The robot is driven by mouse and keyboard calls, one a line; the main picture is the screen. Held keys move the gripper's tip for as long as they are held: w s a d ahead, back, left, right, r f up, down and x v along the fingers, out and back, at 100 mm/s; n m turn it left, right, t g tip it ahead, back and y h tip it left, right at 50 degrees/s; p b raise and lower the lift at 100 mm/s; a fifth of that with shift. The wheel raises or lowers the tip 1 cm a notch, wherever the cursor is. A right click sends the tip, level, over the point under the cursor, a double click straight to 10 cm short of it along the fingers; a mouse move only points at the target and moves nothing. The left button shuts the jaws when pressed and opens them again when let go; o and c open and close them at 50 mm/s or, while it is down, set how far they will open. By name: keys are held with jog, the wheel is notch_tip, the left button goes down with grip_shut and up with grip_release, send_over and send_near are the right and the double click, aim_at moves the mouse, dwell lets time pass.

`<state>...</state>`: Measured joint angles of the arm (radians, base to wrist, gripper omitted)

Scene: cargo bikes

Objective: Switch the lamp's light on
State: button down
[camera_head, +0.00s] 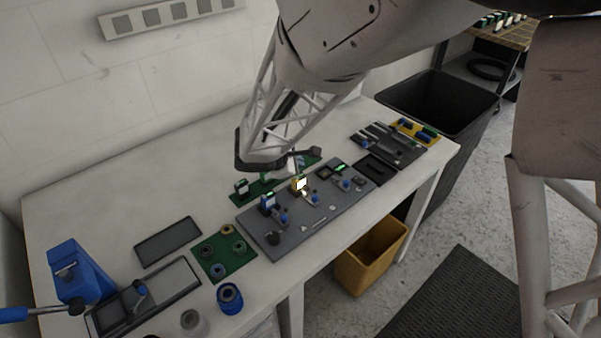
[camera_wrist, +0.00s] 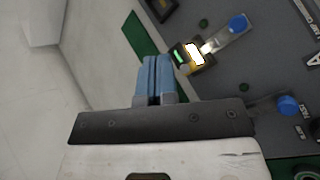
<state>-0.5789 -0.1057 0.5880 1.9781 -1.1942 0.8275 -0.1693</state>
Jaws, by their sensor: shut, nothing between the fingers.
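A small yellow lamp (camera_head: 300,184) stands on a dark grey panel (camera_head: 263,231) on the white workbench. Its face glows bright white. It also shows in the wrist view (camera_wrist: 194,54), with a green lit strip beside the white glow and a lever with a blue knob (camera_wrist: 238,23) next to it. My gripper (camera_wrist: 157,60) has its two blue fingers shut together with nothing between them. The fingertips are just left of the lamp in the wrist view, apart from it. In the head view my arm reaches over the panel and the fingertips are hard to make out.
The panel bears other small units with blue knobs (camera_head: 346,184) near the lamp. A green board (camera_head: 250,193) lies behind it. A blue vise (camera_head: 75,272) is at left. A yellow bin (camera_head: 366,262) and black bin (camera_head: 440,100) stand off the bench.

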aim_at(298, 180)
jog(key=shift+r, duration=2.15)
jog(key=s+d+r+m+g, duration=0.1)
jog(key=s+d+r+m, duration=0.25)
jog(key=d, duration=0.25)
jog(key=s+d+r+m+g+y, duration=0.1)
jog(key=s+d+r+m+g, duration=0.1)
jog(key=s+d+r+m, duration=0.3)
jog(key=s+d+r+m+g, duration=0.1)
jog(key=s+d, duration=0.2)
jog(key=d, duration=0.3)
jog(key=s+d+r+m+y, duration=0.2)
jog(key=s+d+m, duration=0.2)
jog(key=s, duration=0.5)
jog(key=s+d+r+m+y, duration=0.2)
jog(key=s+d+m, duration=0.2)
jog(key=s, duration=0.5)
jog(key=shift+s+m+g+y, duration=0.3)
jog(key=shift+s+m+y, duration=0.1)
jog(key=shift+m, duration=0.55)
